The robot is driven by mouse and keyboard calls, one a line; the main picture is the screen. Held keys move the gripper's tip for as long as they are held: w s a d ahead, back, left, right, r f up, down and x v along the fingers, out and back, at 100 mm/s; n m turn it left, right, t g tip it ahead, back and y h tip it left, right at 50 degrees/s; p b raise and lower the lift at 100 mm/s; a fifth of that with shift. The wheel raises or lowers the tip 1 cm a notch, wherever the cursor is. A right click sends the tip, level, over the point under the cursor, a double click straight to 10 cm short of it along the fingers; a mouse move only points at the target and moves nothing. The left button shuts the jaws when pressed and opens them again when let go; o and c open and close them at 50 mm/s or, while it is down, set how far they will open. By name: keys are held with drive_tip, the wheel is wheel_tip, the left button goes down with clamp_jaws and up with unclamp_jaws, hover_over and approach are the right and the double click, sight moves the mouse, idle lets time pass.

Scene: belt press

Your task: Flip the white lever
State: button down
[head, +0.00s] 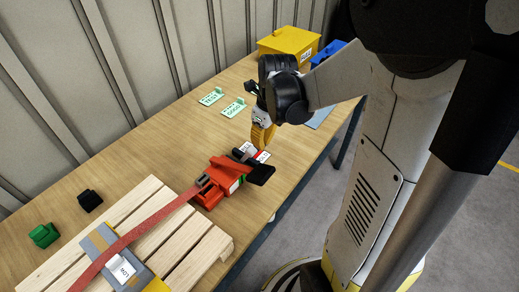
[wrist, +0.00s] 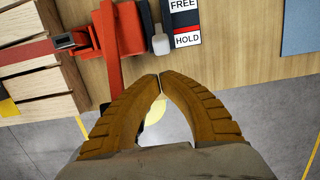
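The white lever (wrist: 161,44) shows in the wrist view as a pale knob at the end of a dark strip. It sits beside the HOLD half of a FREE/HOLD label plate (wrist: 187,22). The plate is on the red belt press (head: 222,180), which stands on the table. In the head view my gripper (head: 263,137) points down just behind the press and label. In the wrist view its tips lie just below the knob, apart from it in the picture.
A red strap (head: 140,232) runs from the press over a wooden pallet (head: 196,262) and a grey load. Green signs (head: 233,107), a yellow box (head: 290,42), a blue bin (head: 327,50) and small black and green blocks (head: 44,235) stand on the table. The press has a black handle (head: 261,173).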

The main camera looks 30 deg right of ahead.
sight(247, 156)
wheel_tip(247, 156, down, 9)
drive_tip(key=w+b, duration=0.1)
drive_tip(key=b, duration=0.2)
drive_tip(key=shift+w+a, duration=0.15)
drive_tip(key=shift+a, duration=0.1)
drive_tip(key=shift+d+r, duration=0.1)
